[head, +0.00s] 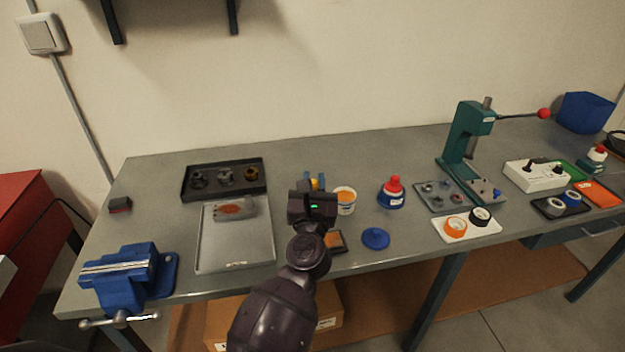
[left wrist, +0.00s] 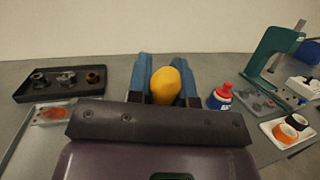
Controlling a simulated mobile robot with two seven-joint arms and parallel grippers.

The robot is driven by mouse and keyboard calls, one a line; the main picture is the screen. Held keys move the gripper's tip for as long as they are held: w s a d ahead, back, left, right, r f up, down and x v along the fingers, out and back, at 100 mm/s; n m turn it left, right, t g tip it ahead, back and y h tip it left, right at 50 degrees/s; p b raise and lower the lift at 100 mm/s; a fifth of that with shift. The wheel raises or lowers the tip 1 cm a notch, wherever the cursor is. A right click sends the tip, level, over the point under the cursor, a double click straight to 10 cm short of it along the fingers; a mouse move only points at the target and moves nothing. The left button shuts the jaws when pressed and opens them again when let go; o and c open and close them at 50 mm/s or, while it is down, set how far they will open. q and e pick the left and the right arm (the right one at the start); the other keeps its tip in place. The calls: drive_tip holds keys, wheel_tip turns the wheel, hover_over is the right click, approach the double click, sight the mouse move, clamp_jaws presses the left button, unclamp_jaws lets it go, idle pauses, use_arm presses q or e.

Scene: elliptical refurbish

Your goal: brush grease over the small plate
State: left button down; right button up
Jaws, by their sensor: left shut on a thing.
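My left gripper (head: 314,184) is over the middle of the bench, its fingers pointing toward the wall. It is shut on a yellow rounded thing, likely the brush's handle (left wrist: 167,84); no bristles can be made out. A small grey plate (head: 220,214) with an orange-red patch lies on the far part of a flat metal tray, left of the gripper. It also shows in the left wrist view (left wrist: 41,115). A white tub of orange grease (head: 344,208) stands open just right of the gripper. My right gripper is out of view.
A black tray (head: 188,193) with several metal parts lies behind the flat metal tray (head: 235,252). A blue vise (head: 125,275) is at front left. A blue lid (head: 375,238), a red-capped blue bottle (head: 391,195) and a green press (head: 463,135) stand to the right.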

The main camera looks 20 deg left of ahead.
use_arm(q)
drive_tip(key=shift+s+d+r, duration=0.1)
drive_tip(key=shift+s+r, duration=0.05)
drive_tip(key=shift+r, duration=0.15)
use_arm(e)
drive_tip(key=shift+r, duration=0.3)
use_arm(q)
drive_tip(key=shift+f+b, duration=0.55)
drive_tip(key=shift+f, duration=0.2)
wheel_tip(320, 180, down, 4)
drive_tip(key=b, duration=0.3)
drive_tip(key=shift+r, duration=0.15)
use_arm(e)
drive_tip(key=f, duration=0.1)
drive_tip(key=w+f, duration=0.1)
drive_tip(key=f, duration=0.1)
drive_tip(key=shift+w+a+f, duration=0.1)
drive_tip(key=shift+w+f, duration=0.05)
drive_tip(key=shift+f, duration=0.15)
use_arm(q)
drive_tip(key=shift+r, duration=0.1)
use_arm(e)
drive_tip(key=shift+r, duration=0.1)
